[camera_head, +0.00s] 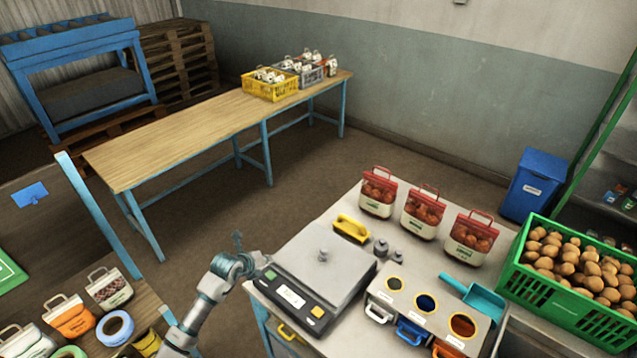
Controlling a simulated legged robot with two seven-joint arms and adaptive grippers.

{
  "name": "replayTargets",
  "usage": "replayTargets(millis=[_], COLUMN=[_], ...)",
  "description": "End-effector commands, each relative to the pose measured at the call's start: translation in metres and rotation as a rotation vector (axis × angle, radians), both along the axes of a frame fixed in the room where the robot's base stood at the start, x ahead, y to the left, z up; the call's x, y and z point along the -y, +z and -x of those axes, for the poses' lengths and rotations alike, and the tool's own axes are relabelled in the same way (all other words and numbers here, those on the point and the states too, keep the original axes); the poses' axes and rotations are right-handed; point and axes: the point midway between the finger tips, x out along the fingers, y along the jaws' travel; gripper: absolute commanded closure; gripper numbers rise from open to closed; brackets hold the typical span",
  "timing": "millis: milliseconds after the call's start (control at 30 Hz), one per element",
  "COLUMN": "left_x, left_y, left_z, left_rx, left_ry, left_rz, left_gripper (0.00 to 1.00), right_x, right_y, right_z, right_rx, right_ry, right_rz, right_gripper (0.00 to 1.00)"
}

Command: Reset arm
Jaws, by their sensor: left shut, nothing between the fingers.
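My left gripper (238,240) shows left of centre, just beyond the left edge of the metal worktable (308,236). Its fingers point up and away, and they are shut with nothing between them. My left arm reaches up to it from the bottom of the picture. The gripper is apart from the grey scale (318,275), which stands to its right with a small weight (323,256) on it. My right gripper is out of view.
Three red-topped sacks (422,213), a yellow-handled tool (351,229), a box with three round holes (413,334), a teal scoop (475,296) and a green potato crate (546,293) crowd the right. Bags and tape rolls (114,328) lie lower left. Open floor (210,205) lies beyond the gripper.

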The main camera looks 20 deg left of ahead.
Motion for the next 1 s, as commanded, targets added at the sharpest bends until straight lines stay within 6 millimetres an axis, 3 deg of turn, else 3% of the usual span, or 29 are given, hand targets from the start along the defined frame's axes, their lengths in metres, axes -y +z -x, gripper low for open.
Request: replayTargets(millis=[67, 167, 267, 367, 433, 500, 600, 667, 767, 800, 900, 1000], left_x=[0.001, 0.019, 0.065, 0.128, 0.152, 0.152, 0.121, 0.094, 0.058, 0.051, 0.052, 0.068], left_y=[0.000, 0.002, 0.013, 0.049, 0.087, 0.119, 0.137, 0.127, 0.079, 0.051, -0.009, -0.049], left_z=[0.000, 0.000, 0.004, 0.019, 0.035, 0.051, 0.071, 0.085, 0.115, 0.132, 0.177, 0.217], left_rx=[0.002, 0.036, 0.141, 0.333, 0.488, 0.623, 0.749, 0.776, 0.714, 0.648, 0.446, 0.248], left_ry=[-0.003, -0.037, -0.118, -0.185, -0.158, -0.054, 0.223, 0.447, 0.886, 1.069, 1.431, 1.656], left_rz=[0.003, 0.054, 0.202, 0.490, 0.733, 0.966, 1.253, 1.387, 1.528, 1.551, 1.535, 1.477], left_gripper=[1.00, 1.00, 1.00, 1.00, 1.00, 1.00, 1.00, 1.00, 1.00, 1.00, 1.00, 1.00], right_x=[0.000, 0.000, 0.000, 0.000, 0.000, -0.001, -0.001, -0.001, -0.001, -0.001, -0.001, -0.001], right_y=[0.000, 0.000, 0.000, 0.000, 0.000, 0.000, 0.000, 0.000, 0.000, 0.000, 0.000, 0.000], right_z=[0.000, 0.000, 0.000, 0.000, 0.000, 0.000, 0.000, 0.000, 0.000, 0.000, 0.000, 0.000], right_rx=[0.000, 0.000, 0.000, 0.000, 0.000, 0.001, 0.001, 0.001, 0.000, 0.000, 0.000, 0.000], right_ry=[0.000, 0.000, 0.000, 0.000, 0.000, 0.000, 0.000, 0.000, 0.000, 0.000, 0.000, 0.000], right_rz=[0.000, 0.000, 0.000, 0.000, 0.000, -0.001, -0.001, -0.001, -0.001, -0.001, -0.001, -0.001], right_gripper=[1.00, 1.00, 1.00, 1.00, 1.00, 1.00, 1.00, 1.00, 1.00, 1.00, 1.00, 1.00])
